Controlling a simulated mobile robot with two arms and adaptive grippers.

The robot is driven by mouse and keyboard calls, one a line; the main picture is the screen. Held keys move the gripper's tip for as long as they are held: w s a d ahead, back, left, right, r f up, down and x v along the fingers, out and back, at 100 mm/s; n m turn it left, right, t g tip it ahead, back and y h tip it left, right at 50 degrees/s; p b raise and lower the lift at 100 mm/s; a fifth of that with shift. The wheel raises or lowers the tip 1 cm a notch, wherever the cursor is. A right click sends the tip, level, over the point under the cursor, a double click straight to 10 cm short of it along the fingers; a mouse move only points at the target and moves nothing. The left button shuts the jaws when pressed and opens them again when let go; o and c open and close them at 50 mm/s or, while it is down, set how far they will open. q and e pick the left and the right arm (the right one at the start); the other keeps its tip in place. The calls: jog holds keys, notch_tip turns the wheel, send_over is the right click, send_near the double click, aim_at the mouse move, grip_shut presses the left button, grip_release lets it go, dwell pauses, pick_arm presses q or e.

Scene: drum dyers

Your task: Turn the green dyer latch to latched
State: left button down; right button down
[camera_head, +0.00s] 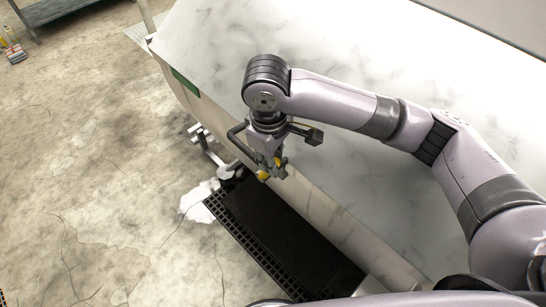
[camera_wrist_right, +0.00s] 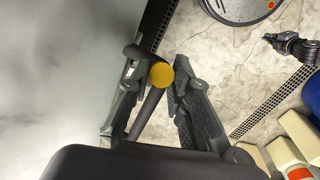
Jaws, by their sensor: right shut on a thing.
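The green dyer is the large pale body (camera_head: 330,110) filling the upper right of the head view, with a green strip (camera_head: 184,82) on its edge. My right gripper (camera_head: 270,170) is at the dyer's lower front edge. In the right wrist view its two dark fingers (camera_wrist_right: 158,88) are shut on the latch handle, a dark bar (camera_wrist_right: 148,112) with a round yellow end (camera_wrist_right: 161,75). The handle runs between the fingers beside the pale dyer wall. In the head view the gripper hides most of the latch. My left gripper is not in view.
A black grated floor channel (camera_head: 285,240) runs along the dyer's foot. Pipe fittings (camera_head: 207,145) stick out at the dyer's side, near a white patch (camera_head: 198,200) on the floor. The concrete floor (camera_head: 90,160) at left is open.

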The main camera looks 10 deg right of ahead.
jog(key=w+a+r+g+h+p, duration=0.1)
jog(key=p, duration=0.3)
jog(key=shift+w+r, duration=0.1)
jog(key=shift+w, duration=0.05)
jog(key=shift+w+a+g+h+p, duration=0.3)
jog(key=shift+w+a+g+p, duration=0.25)
jog(key=shift+p, duration=0.5)
jog(key=shift+w+a+f+g+h+p, duration=0.2)
jog(key=shift+w+a+g+h+p, duration=0.1)
jog(key=shift+w+g+h+p, duration=0.35)
jog(key=c, duration=1.4)
grip_release()
jog(key=shift+c, duration=0.2)
